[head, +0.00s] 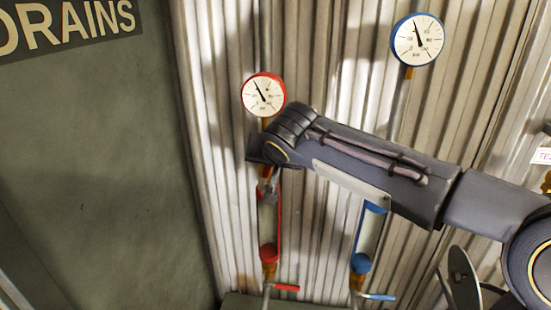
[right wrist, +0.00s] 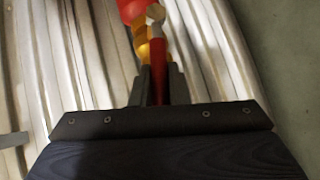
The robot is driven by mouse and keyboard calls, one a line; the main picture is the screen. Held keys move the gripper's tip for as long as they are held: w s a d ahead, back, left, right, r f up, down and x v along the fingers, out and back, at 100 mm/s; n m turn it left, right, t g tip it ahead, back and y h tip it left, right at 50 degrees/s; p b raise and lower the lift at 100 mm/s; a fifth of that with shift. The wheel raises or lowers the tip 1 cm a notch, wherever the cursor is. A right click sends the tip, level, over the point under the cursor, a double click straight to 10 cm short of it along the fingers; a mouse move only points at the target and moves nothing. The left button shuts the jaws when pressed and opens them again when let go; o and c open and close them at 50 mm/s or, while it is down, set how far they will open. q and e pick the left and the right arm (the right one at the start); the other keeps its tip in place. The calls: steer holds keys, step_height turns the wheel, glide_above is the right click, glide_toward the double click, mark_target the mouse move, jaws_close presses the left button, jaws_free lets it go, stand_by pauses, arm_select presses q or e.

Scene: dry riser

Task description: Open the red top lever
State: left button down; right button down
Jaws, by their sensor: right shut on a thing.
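The red top lever (right wrist: 158,85) shows in the right wrist view as a red bar between my two dark fingers. It runs up to a silver-grey round end (right wrist: 155,14) beside a brass fitting (right wrist: 143,42). My right gripper (right wrist: 155,86) is shut on this lever. In the head view my right arm comes in from the right and covers much of the upper red valve; the gripper (head: 267,186) is only partly visible below my wrist. The lever's exact angle is hard to tell. My left gripper is not in view.
A red-rimmed gauge (head: 264,95) stands above my wrist. A blue-rimmed gauge (head: 417,40) is at upper right. Lower red (head: 287,288) and blue (head: 378,297) levers sit below. Corrugated metal (head: 225,150) lies behind; a green panel (head: 95,170) is at left.

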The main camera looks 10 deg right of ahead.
steer(key=shift+w+a+r+n+g+h+p, duration=0.1)
steer(key=shift+w+a+n+g+h+p, duration=0.2)
steer(key=shift+a+n+h+p, duration=0.25)
steer(key=shift+a+h, duration=0.1)
steer(key=shift+h, duration=0.15)
steer(key=c, duration=1.4)
jaws_free()
steer(key=shift+s, duration=0.1)
steer(key=b+v, duration=0.1)
steer(key=v, duration=0.6)
steer(key=shift+s+r+b, duration=0.2)
steer(key=shift+r+b, duration=0.1)
